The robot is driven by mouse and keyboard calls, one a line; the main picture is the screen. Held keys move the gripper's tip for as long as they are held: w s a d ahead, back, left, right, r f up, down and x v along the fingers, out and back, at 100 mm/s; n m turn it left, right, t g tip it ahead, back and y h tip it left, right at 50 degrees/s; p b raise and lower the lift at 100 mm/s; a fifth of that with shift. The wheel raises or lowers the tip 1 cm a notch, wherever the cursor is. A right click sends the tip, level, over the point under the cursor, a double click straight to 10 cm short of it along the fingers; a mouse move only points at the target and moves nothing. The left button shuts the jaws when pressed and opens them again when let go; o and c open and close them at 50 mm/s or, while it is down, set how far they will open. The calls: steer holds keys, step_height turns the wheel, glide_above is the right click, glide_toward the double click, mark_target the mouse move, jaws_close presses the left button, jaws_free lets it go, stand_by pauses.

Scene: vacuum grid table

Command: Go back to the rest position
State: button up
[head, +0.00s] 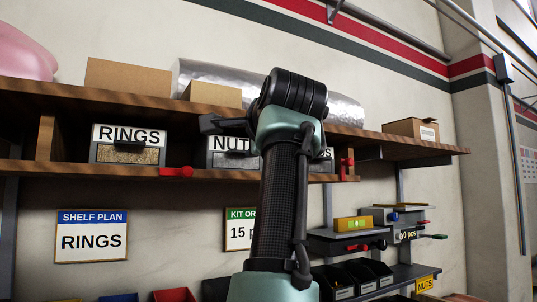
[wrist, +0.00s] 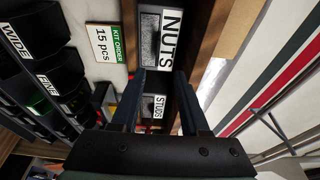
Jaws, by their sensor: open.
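My gripper (wrist: 160,73) is open in the wrist view, with its two dark fingers apart and nothing between them. The fingers point toward the shelf drawers; the NUTS drawer (wrist: 158,38) and the STUDS drawer (wrist: 153,106) show beyond them, turned sideways. In the head view my raised arm stands in front of the shelf and covers part of the NUTS drawer (head: 222,161) and most of the drawer to its right. I cannot make out the fingers in the head view.
The wooden shelf (head: 405,148) holds a RINGS drawer (head: 128,155), cardboard boxes and a silver roll (head: 345,108). A red clamp (head: 346,167) is at its edge.

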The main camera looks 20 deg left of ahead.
steer(key=shift+s+d, duration=0.15)
stand_by(0.5)
steer(key=s+d+f+n+t+h+b, duration=0.1)
steer(key=s+d+f+n+t+h, duration=0.2)
steer(key=d, duration=0.5)
steer(key=d+f+n+t+h, duration=0.2)
steer(key=d+f+t, duration=0.2)
steer(key=d+f, duration=0.25)
steer(key=s+d+f+n+t+h, duration=0.1)
steer(key=s+d+n+t+h, duration=0.1)
steer(key=s, duration=0.5)
steer(key=s+d+f+n+t+h, duration=0.1)
steer(key=s+d+t+h, duration=0.1)
steer(key=s+d, duration=0.2)
steer(key=s+d+f+n+t+h+b, duration=0.1)
steer(key=s+d, duration=0.3)
steer(key=s, duration=0.6)
steer(key=shift+f+n+t+h, duration=0.4)
steer(key=shift+f+n+t, duration=0.15)
steer(key=shift+n, duration=0.25)
